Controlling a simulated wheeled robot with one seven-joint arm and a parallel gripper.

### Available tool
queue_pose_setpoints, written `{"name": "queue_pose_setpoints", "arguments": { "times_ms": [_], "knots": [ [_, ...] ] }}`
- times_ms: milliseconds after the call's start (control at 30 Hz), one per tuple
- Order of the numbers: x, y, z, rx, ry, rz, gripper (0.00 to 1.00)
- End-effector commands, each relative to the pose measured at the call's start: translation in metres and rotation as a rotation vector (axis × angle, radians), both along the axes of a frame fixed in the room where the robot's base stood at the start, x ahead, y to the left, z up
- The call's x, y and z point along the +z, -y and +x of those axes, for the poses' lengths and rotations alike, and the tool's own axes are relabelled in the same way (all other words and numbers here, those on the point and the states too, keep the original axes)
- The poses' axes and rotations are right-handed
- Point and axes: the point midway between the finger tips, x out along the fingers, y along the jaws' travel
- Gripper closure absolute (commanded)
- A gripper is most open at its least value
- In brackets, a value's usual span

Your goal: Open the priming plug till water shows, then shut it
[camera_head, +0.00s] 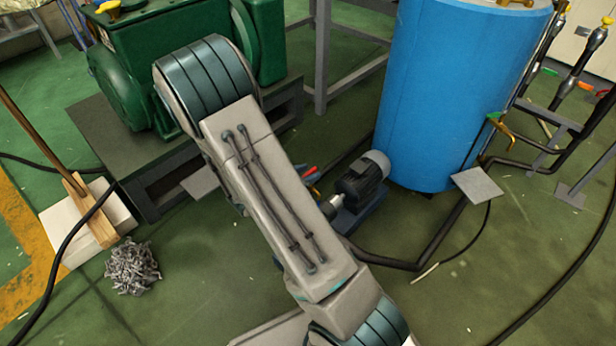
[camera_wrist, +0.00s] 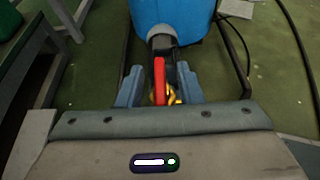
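A small pump with a dark motor (camera_head: 362,182) sits on the floor beside the blue tank. The motor's rounded grey end (camera_wrist: 161,36) also shows in the wrist view. My gripper (camera_wrist: 159,88) points down over the pump, its two blue-grey fingers apart. A red upright part (camera_wrist: 159,78) and a small brass-yellow part (camera_wrist: 172,96) show between the fingers, with gaps at the sides. I cannot tell which part is the priming plug, or whether a finger touches it. No water is visible. My arm hides most of the pump's near end and my gripper in the head view.
A blue tank (camera_head: 450,90) stands behind the pump. A green machine (camera_head: 130,80) on a dark frame is at the left. A dark pipe (camera_head: 440,235) runs along the floor at right.

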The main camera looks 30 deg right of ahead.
Motion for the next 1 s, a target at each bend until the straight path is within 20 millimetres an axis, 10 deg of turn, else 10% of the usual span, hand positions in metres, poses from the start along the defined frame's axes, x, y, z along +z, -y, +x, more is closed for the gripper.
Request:
{"name": "queue_pose_setpoints", "arguments": {
  "times_ms": [400, 567, 1000],
  "knots": [
    [-0.0038, 0.0093, 0.0033, 0.000, -0.001, 0.001, 0.67],
    [-0.0038, 0.0092, 0.0032, 0.000, -0.001, 0.000, 1.00],
    [-0.0014, 0.0090, 0.0035, -0.059, -0.002, -0.001, 1.00]
  ]
}}
